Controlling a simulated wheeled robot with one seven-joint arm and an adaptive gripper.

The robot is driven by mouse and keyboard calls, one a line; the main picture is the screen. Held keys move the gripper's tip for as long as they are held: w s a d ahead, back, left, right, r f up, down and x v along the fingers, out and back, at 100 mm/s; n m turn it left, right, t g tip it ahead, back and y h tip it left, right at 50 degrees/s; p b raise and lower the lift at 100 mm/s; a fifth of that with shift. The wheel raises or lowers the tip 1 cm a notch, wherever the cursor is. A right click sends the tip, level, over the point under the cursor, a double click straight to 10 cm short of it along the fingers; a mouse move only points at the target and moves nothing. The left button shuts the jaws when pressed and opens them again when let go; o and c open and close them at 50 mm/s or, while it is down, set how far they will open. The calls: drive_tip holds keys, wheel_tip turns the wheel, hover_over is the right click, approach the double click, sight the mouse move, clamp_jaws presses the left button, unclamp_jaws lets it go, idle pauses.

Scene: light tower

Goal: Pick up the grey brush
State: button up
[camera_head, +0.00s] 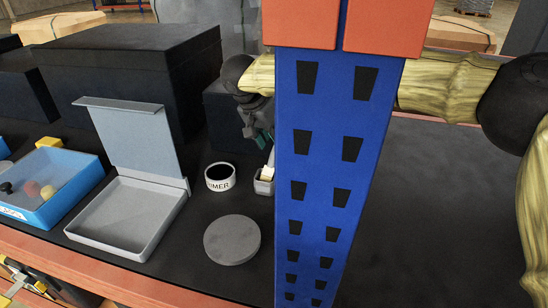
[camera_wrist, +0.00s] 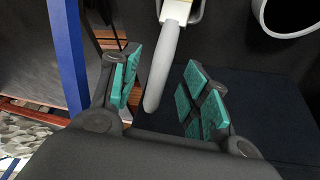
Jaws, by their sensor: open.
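The grey brush (camera_wrist: 163,65) shows in the wrist view as a curved grey handle with a cream part at its far end. The handle runs between the two teal-padded fingers of my gripper (camera_wrist: 160,95). The fingers are open, with gaps visible beside the handle. In the head view, my gripper (camera_head: 258,135) is above a small grey holder (camera_head: 263,187) with a cream piece in it, left of the blue post. The post hides part of this area, and the brush handle is hard to make out there.
A blue post (camera_head: 328,170) stands close in front. A white cup with dark lettering (camera_head: 220,178), a grey disc (camera_head: 232,240), an open grey box (camera_head: 125,215) and a blue tray (camera_head: 75,200) are to the left. Dark table (camera_head: 430,220) on the right is clear.

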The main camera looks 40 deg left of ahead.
sight(268, 174)
drive_tip(key=shift+s+p+x, duration=0.2)
drive_tip(key=shift+p+x, duration=0.45)
drive_tip(key=shift+x, duration=1.8)
drive_tip(key=shift+f, duration=0.1)
drive_tip(key=shift+f, duration=0.25)
drive_tip(key=shift+c, duration=0.4)
clamp_jaws()
